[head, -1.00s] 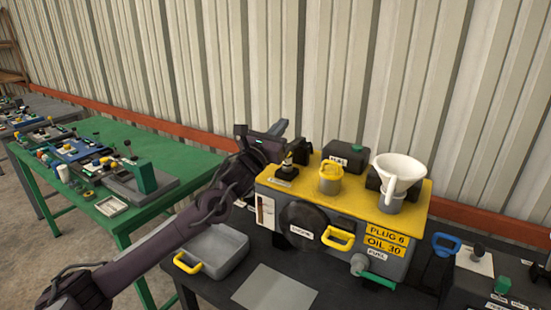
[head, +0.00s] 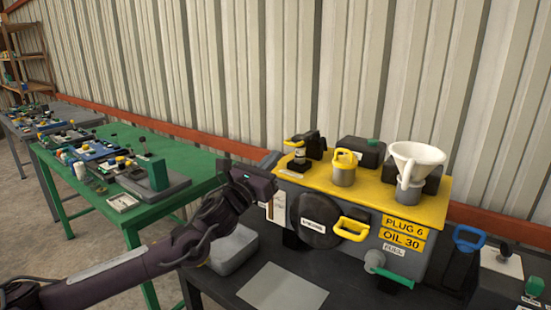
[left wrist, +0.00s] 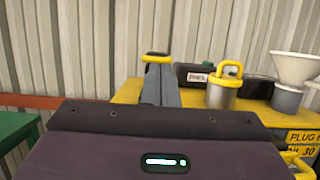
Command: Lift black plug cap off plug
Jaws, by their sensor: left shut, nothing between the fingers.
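The plug (head: 299,159) stands upright at the left end of the machine's yellow top in the head view. A yellow handle-like piece (head: 294,143) sits at its upper end, and I cannot clearly make out the black cap's outline. My left gripper (head: 269,162) is left of the plug, apart from it, and its fingers are shut and empty. In the left wrist view the grey fingers (left wrist: 160,90) point toward the wall, with the yellow piece (left wrist: 157,58) showing just above their tips; the fingers hide the plug below. My right gripper is out of view.
A yellow-handled canister (head: 344,172) and a white funnel (head: 415,158) stand right of the plug on the yellow top (head: 378,195). A green table (head: 195,165) is at left.

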